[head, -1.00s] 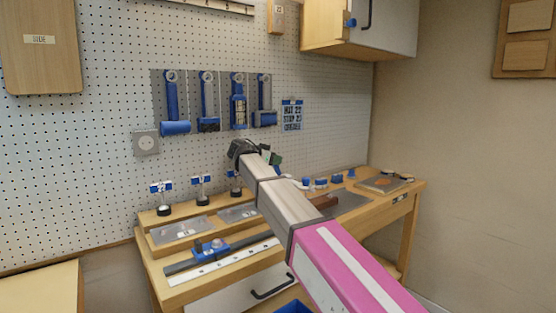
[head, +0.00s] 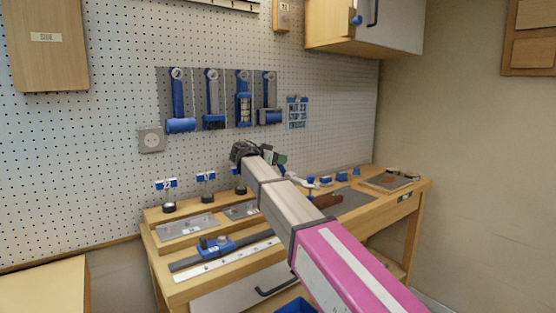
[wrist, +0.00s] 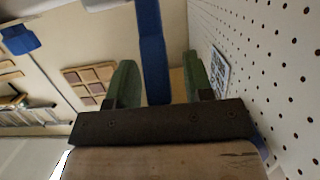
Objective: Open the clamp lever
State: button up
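My gripper (wrist: 160,78) shows in the wrist view with two green fingers held apart. A blue bar (wrist: 152,50), which looks like the clamp lever, runs from the top edge down between the fingers. A gap shows on each side of it, so the fingers do not look closed on it. In the head view my gripper (head: 266,155) is over the back of the bench, in front of the pegboard. There my arm and gripper hide the lever and most of the clamp.
The wooden bench (head: 417,205) carries a blue sliding stop (head: 215,247) on a rail, several small blue-topped stands and a brown block (head: 328,201). Blue tools hang on the pegboard (head: 110,120) behind. A wall cabinet (head: 385,30) is at upper right.

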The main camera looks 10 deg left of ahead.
jog(key=shift+a, duration=0.1)
jog(key=v, duration=1)
jog(key=shift+s, duration=0.3)
jog(key=shift+a, duration=0.15)
